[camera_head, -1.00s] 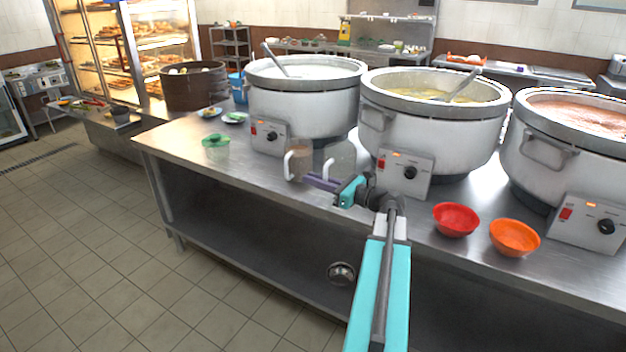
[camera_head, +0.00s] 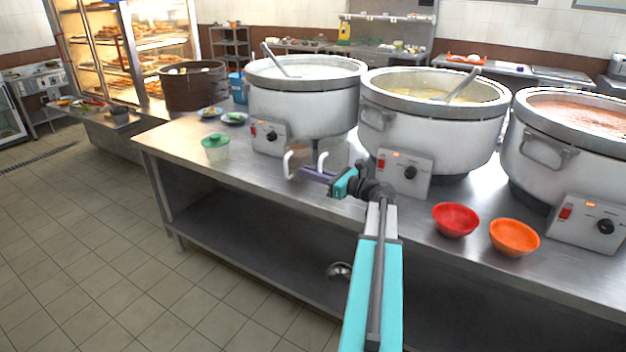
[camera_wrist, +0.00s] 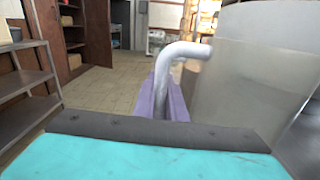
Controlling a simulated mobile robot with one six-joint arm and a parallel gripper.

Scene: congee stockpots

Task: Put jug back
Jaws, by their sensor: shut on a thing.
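A clear jug (camera_head: 336,155) with a white handle (camera_head: 321,162) is at the counter's front, between the left and middle stockpots. My gripper (camera_head: 312,174) has purple fingers, shut on this handle. In the wrist view the handle (camera_wrist: 172,68) rises between the fingers (camera_wrist: 163,100), and the translucent jug body (camera_wrist: 255,85) fills the right side. A second white handle (camera_head: 288,163) belongs to another jug, just left of the held one; its body is hard to make out. Whether the held jug touches the counter cannot be told.
Three large stockpots stand behind: left (camera_head: 305,110), middle (camera_head: 430,125) and right (camera_head: 570,150). A red bowl (camera_head: 455,220) and an orange bowl (camera_head: 514,238) are at the right front. The front left counter (camera_head: 235,173) is clear.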

